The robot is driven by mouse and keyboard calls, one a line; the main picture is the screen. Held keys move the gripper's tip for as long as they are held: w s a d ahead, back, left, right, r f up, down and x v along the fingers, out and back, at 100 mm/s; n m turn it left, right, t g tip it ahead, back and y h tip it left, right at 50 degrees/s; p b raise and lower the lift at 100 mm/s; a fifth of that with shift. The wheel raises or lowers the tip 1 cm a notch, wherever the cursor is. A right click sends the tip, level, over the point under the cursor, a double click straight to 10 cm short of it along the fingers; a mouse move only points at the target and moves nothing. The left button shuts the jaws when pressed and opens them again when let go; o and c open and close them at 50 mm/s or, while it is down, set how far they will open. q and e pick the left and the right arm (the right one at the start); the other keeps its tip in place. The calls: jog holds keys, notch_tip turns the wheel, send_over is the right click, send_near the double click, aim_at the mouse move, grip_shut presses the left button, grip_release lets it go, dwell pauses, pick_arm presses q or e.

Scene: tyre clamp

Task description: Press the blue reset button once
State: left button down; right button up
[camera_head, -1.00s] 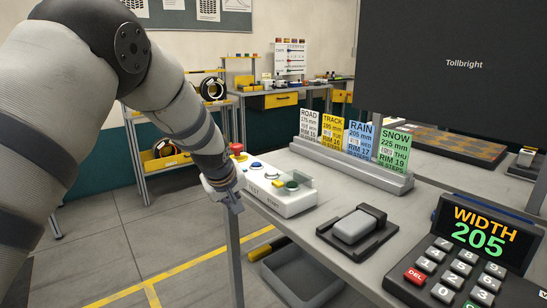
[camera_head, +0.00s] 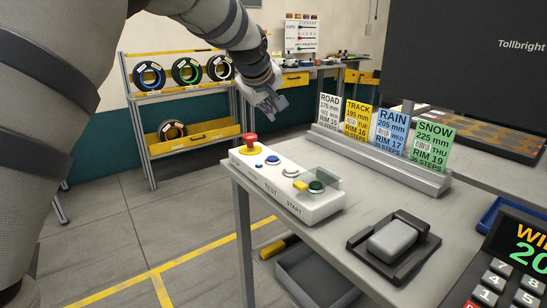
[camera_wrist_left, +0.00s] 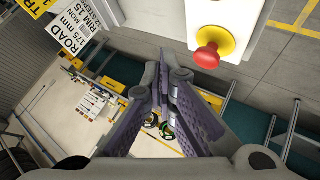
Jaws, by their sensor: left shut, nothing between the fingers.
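The blue button (camera_head: 273,159) sits on the white control box (camera_head: 310,207) at the near left corner of the table, between a red mushroom button (camera_head: 250,142) on a yellow base and a white button (camera_head: 291,171). My left gripper (camera_head: 270,110) is shut and empty, above and beyond the box, apart from the buttons. In the left wrist view its fingers (camera_wrist_left: 162,70) meet with nothing between them. The red button (camera_wrist_left: 208,55) shows there to the right of the fingertips; the blue button cannot be made out in that view. My right gripper is not in view.
A green button (camera_head: 317,187) under a clear cover is at the box's right end. Behind stands a rack of cards (camera_head: 385,160). A grey block in a black holder (camera_head: 393,240) and a keypad (camera_head: 505,275) lie to the right. Tyre shelves (camera_head: 185,140) stand behind.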

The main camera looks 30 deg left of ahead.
aim_at(269, 157)
pick_arm(q)
jog(key=shift+f, duration=4.3)
jog(key=shift+f, duration=0.45)
jog(key=shift+f, duration=0.45)
jog(key=shift+r, duration=0.85)
jog(key=shift+r, duration=0.1)
jog(key=shift+r, duration=2.45)
jog(key=shift+f, duration=0.1)
